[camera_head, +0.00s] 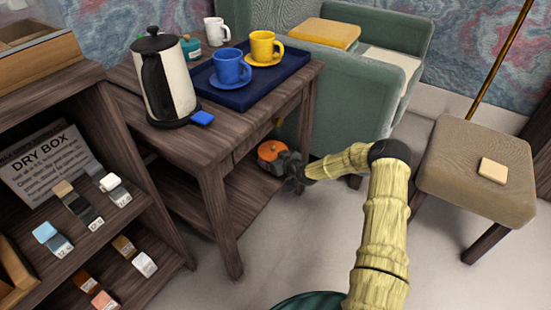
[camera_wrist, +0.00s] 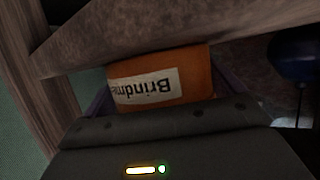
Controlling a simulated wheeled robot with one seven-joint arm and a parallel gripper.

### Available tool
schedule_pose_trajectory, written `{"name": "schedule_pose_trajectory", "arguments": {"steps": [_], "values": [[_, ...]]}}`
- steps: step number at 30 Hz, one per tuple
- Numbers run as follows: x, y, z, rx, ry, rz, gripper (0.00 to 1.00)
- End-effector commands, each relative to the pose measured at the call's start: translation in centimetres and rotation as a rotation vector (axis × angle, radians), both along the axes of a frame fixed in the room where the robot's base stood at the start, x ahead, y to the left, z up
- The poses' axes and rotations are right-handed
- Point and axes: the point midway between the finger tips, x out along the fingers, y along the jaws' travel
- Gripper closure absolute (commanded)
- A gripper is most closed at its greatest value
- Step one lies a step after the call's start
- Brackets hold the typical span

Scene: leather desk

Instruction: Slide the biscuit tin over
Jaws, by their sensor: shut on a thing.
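The orange biscuit tin (camera_head: 272,151) is on the lower shelf of the wooden side table, near the shelf's right end. In the wrist view the tin (camera_wrist: 190,73) shows a pale label with upside-down lettering starting "Brindm". My gripper (camera_head: 284,165) reaches in low from the right, under the tabletop. It is shut on the tin, with a finger at either side of it in the wrist view. The gripper hides the tin's lower part, so I cannot tell whether it touches the shelf.
The side table (camera_head: 233,125) has legs and a top edge close around my gripper. On top are a kettle (camera_head: 172,85) and a blue tray (camera_head: 295,69) with two cups. A green armchair (camera_head: 335,100) stands behind; a stool (camera_head: 450,165) is right. The lower shelf (camera_head: 215,215) is clear leftward.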

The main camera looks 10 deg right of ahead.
Motion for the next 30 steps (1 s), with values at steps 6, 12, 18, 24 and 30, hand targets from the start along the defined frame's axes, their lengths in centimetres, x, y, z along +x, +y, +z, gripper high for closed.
{"name": "schedule_pose_trajectory", "arguments": {"steps": [6, 12, 18, 24, 30], "values": [[0.0, 0.1, 0.0, 0.0, 0.0, 0.001, 0.0], [-0.1, 0.0, 0.1, 0.0, 0.0, 0.001, 0.0], [-1.3, -0.5, 0.9, -0.001, 0.001, 0.001, 0.0], [-4.2, -1.7, 2.5, -0.001, 0.002, 0.004, 0.0], [-7.7, -3.1, 4.0, 0.0, 0.002, 0.005, 0.0]]}}
